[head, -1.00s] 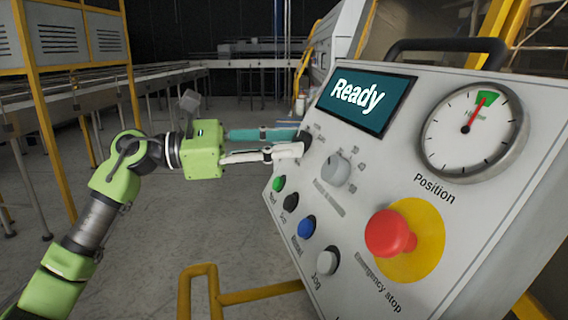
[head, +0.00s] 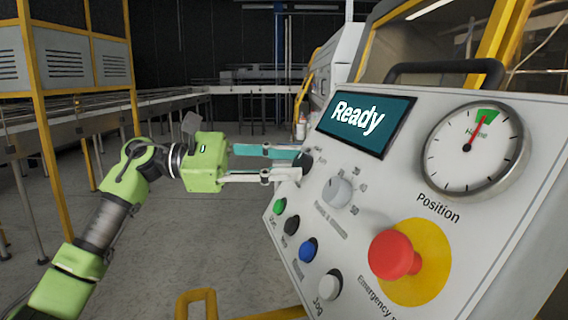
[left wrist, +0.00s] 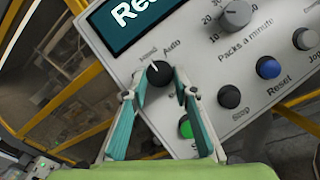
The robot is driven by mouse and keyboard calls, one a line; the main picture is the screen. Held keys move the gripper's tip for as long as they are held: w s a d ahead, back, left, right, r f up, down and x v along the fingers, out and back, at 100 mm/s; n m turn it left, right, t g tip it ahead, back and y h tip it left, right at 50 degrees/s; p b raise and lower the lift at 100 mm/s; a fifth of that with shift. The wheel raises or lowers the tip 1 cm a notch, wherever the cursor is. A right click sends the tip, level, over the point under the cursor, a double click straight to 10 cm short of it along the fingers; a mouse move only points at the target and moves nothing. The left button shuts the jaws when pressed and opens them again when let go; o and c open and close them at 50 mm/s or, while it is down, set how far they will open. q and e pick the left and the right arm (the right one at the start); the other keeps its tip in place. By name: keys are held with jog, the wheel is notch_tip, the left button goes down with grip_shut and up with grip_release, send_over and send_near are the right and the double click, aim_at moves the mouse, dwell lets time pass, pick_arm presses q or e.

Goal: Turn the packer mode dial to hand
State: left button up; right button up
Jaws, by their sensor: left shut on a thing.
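The mode dial is a small black knob (left wrist: 159,74) at the panel's upper left, beside the "Ready" screen. In the left wrist view its light pointer mark tilts up and left, toward the small left label, away from "Auto" on the right. My left gripper (head: 299,166) reaches in from the left of the head view, with one teal and one pale finger. Its fingertips (left wrist: 158,80) are shut on the dial, one on each side. In the head view the dial (head: 305,164) is partly hidden by the fingertips. My right gripper is not in view.
The grey panel (head: 430,240) also holds a grey speed knob (head: 338,191), green (head: 279,206), black (head: 291,226), blue (head: 308,250) and grey (head: 330,286) buttons, and a red emergency stop (head: 393,255). A yellow rail (head: 197,305) stands below.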

pick_arm(q)
jog(key=o, duration=1.1)
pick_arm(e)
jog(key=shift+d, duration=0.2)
pick_arm(q)
jog(key=shift+a, duration=0.1)
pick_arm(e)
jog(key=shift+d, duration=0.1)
pick_arm(q)
jog(key=a, duration=1.2)
jog(key=shift+s+r, duration=0.15)
jog(key=shift+s, duration=0.05)
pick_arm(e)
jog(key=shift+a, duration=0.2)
pick_arm(q)
jog(key=shift+d, duration=0.1)
